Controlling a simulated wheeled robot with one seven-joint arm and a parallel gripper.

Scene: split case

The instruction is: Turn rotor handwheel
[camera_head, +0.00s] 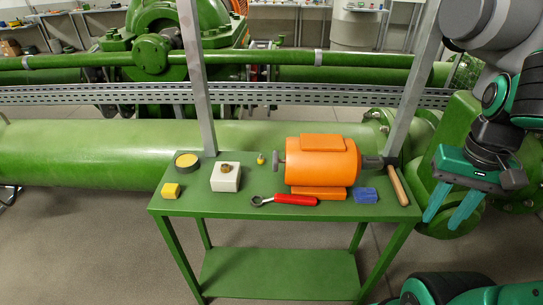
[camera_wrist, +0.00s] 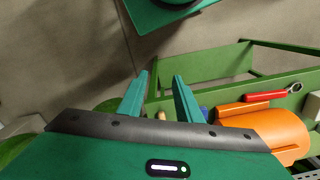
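An orange motor (camera_head: 322,165) lies on the green table. A small grey wheel-like part (camera_head: 279,163) sits on its left end; I cannot tell for certain that it is the rotor handwheel. The green split-case machine (camera_head: 152,52) stands behind, with a round hub on its front. My gripper (camera_head: 441,216) is off the table's right side, pointing down, open and empty. In the wrist view my gripper (camera_wrist: 160,82) shows two parted teal fingers with nothing between them. The orange motor (camera_wrist: 265,128) is at the right there, apart from the fingers; its wheel-like part is not clear.
A thick green pipe (camera_head: 80,150) crosses behind.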

